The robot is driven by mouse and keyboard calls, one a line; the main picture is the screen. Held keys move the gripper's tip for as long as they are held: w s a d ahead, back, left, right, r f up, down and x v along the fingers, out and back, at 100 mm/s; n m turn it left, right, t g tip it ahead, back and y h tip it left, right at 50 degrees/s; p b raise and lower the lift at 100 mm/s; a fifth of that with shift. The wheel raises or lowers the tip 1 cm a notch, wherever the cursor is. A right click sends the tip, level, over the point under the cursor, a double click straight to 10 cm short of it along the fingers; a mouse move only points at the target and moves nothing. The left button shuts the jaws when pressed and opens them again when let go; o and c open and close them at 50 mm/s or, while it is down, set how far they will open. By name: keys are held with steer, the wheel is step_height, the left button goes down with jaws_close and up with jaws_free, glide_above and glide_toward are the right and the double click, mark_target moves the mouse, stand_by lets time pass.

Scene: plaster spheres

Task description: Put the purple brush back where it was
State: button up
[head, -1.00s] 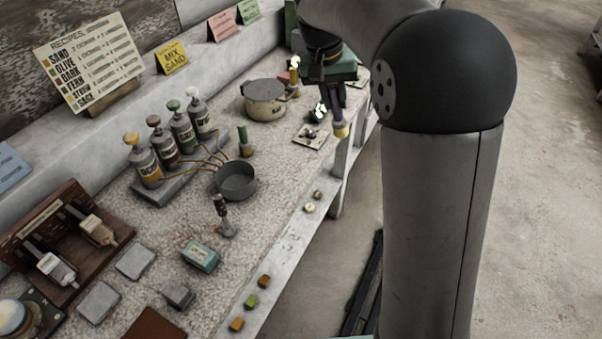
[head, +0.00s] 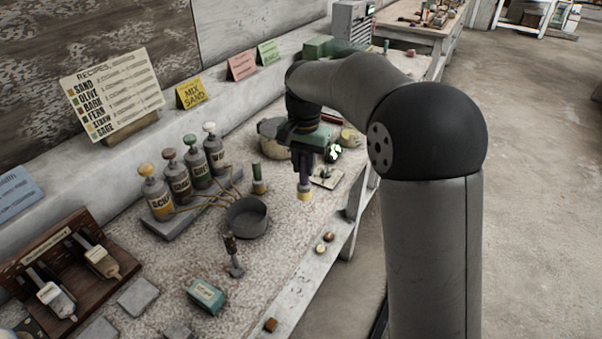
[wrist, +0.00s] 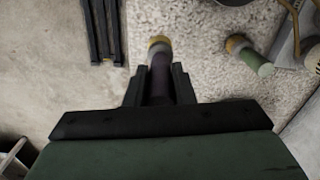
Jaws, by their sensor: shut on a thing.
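My gripper (head: 304,160) is shut on the purple brush (head: 304,187), which hangs upright with its pale yellow end down. The brush appears above the worktop, near its front edge; the exact gap below it is hard to tell. In the wrist view the brush (wrist: 160,75) sits between the two fingers, its yellow end pointing away from the gripper. A green-handled brush (head: 259,181) stands upright on the worktop, left of my gripper; it also shows in the wrist view (wrist: 250,57).
A grey pan (head: 247,217) and several labelled bottles (head: 180,177) stand to the left. A pale plate (head: 327,177) lies just right of the brush. A brown-topped upright tool (head: 233,257) and a teal box (head: 206,295) are nearer.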

mark_target(301, 176)
steer(key=shift+w+a+f, duration=0.2)
steer(key=shift+w+f, duration=0.25)
steer(key=shift+f, duration=0.2)
steer(key=shift+w+a+f, duration=0.15)
steer(key=shift+w+f, duration=0.3)
steer(key=shift+f, duration=1.55)
steer(key=shift+f, duration=0.1)
steer(key=o, duration=0.9)
